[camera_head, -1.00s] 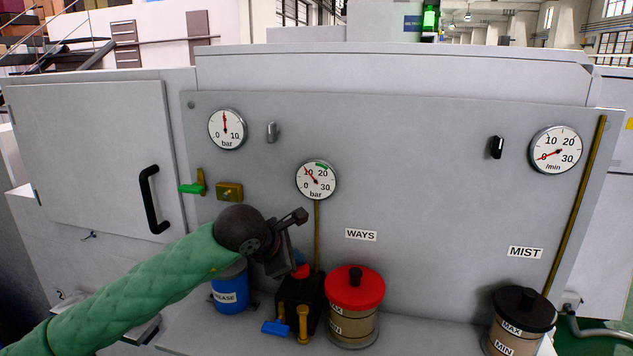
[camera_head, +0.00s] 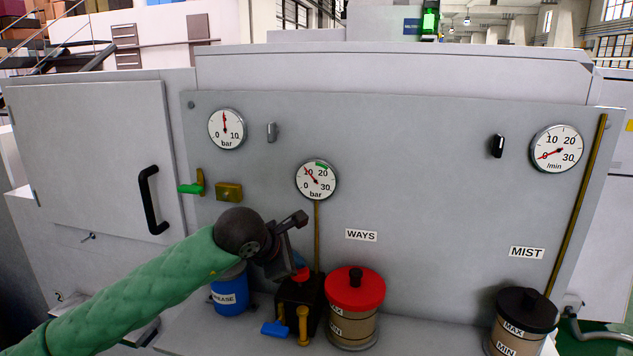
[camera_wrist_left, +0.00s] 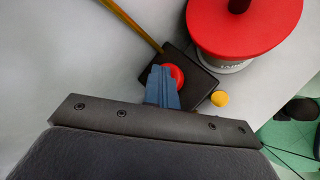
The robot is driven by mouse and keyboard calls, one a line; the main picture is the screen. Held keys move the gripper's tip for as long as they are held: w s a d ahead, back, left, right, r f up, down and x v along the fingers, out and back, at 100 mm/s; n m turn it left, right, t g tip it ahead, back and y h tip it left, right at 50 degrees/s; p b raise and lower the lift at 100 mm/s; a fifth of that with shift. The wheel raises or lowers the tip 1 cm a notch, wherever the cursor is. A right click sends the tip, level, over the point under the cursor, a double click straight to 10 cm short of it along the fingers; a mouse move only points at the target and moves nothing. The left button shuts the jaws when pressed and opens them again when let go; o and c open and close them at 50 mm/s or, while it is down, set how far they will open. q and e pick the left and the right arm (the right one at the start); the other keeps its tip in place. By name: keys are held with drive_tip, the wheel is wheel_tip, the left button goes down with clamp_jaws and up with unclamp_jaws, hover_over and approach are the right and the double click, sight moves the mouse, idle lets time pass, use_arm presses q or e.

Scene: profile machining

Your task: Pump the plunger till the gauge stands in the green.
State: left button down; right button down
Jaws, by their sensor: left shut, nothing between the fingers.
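The black pump block (camera_head: 297,292) stands on the ledge, with a red plunger knob (camera_head: 301,273) on top. My left gripper (camera_head: 292,262) is right at the knob, from above. In the left wrist view its blue fingers (camera_wrist_left: 163,84) are shut with nothing between them and partly cover the red knob (camera_wrist_left: 177,75); whether they touch it I cannot tell. The pump's gauge (camera_head: 316,181), marked 0 to 30 bar, has a green band at its upper right. Its red needle points up-left at about 10, left of the green. My right gripper is not in view.
A red-lidded WAYS reservoir (camera_head: 354,290) stands close right of the pump. A blue GREASE can (camera_head: 229,292) stands at left, partly behind my arm. A black-lidded MIST reservoir (camera_head: 524,310) is far right.

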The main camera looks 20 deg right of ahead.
use_arm(q)
drive_tip(key=shift+f+b, duration=0.55)
drive_tip(key=shift+b, duration=0.1)
idle(0.7)
drive_tip(key=shift+r, duration=0.5)
drive_tip(key=shift+r+b, duration=0.6)
drive_tip(key=shift+r, duration=0.55)
wheel_tip(320, 180, up, 6)
drive_tip(key=b, duration=0.1)
idle(0.8)
